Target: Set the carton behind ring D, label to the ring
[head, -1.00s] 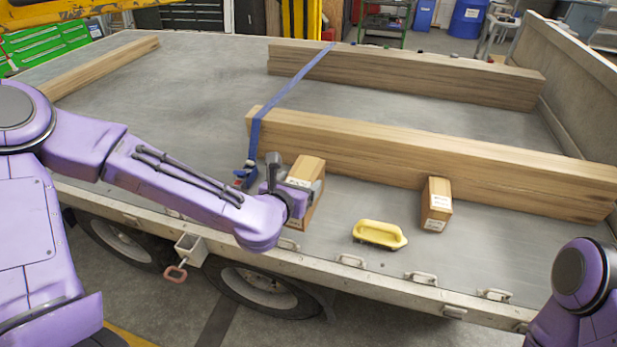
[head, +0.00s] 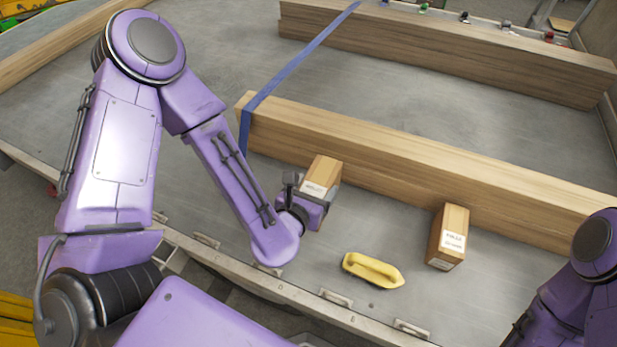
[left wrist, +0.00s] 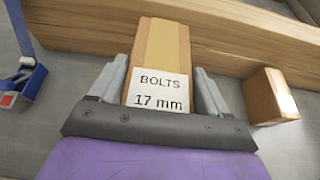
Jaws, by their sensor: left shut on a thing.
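The carton (head: 322,172) is a brown box with a white label reading BOLTS 17 mm, clear in the left wrist view (left wrist: 160,48). My left gripper (head: 312,200) is shut on it, one finger on each side. The label faces my gripper, on the side away from the timber. The carton is at the near side of the front beam; whether it touches the deck I cannot tell. Metal rings run along the near deck edge, among them one ring (head: 335,298) and another to its right (head: 410,328). My right gripper is out of view.
A second labelled carton (head: 448,237) stands against the front timber beam (head: 400,160). A yellow handled tool (head: 372,270) lies between the cartons, nearer the edge. A blue strap (head: 300,60) crosses the beam's left end. Bare deck (head: 390,225) lies between the cartons.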

